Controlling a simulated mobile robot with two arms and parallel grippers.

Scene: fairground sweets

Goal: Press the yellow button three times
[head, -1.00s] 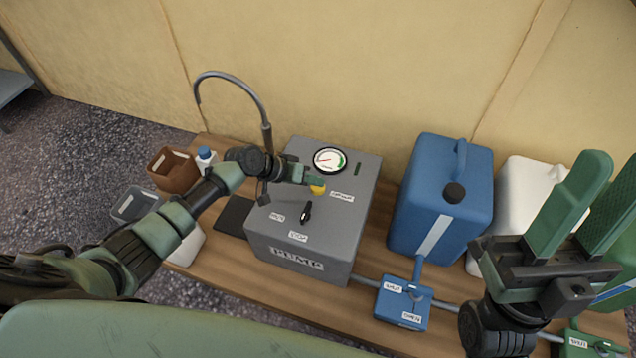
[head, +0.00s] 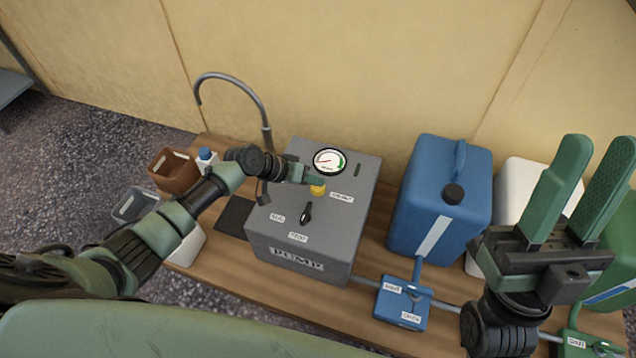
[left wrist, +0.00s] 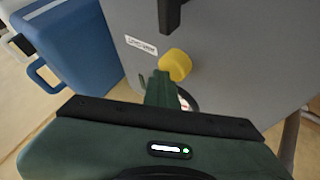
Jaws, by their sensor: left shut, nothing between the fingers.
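The yellow button (head: 318,190) is on the top face of the grey pump box (head: 300,264), below the round gauge (head: 330,161). My left gripper (head: 312,180) is shut and empty, with its fingertips right at the button. In the left wrist view the yellow button (left wrist: 175,65) stands just beyond the tips of the shut green fingers (left wrist: 163,84); I cannot tell whether they touch. My right gripper (head: 582,190) is open and empty, raised at the right with its two green fingers apart.
A black knob (head: 306,212) sits near the button. A blue canister (head: 440,198) and a white canister (head: 514,190) stand to the right. A blue valve box (head: 402,303) is in front. A curved grey spout (head: 240,82) rises behind the left arm. A brown container (head: 172,170) stands at left.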

